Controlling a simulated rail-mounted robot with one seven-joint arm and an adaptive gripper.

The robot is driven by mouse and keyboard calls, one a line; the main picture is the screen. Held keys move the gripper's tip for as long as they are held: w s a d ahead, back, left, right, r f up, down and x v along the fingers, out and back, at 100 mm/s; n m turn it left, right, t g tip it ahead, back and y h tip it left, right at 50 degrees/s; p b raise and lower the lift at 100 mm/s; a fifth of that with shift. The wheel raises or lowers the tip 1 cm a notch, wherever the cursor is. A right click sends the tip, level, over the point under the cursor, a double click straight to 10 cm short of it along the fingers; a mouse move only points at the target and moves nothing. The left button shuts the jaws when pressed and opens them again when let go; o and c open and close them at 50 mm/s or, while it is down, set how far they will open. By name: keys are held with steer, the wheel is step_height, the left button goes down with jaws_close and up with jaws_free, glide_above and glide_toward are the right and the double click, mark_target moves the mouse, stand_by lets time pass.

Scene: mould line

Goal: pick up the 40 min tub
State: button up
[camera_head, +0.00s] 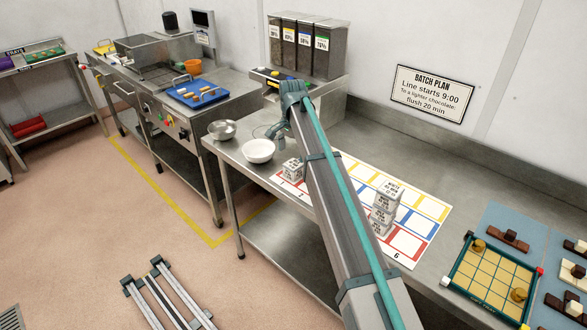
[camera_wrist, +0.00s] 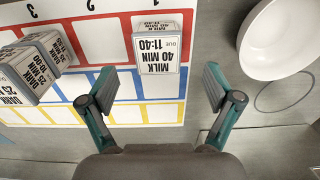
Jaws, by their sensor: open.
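The 40 min tub (camera_wrist: 157,48) is a small white box labelled "MILK 11:40" and "40 MIN". It sits in the red-framed row of the numbered mat (camera_wrist: 105,83), in column 1, and also shows as a small box in the head view (camera_head: 292,170). My gripper (camera_wrist: 158,76) is open and empty, its fingertips spread wide. In the wrist view the tub lies ahead of the gap between them. My gripper (camera_head: 277,131) is above the bench in the head view, close to the tub.
A white bowl (camera_wrist: 287,40) stands right of the tub. A stack of white tubs (camera_head: 384,208) is further along the mat. A metal bowl (camera_head: 222,130) stands near the bench's left end.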

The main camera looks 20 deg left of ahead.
mark_target(293, 164)
steer(key=shift+d+f+p, duration=0.15)
steer(key=shift+f+p, duration=0.95)
steer(key=shift+f, duration=1.85)
steer(key=c, duration=1.3)
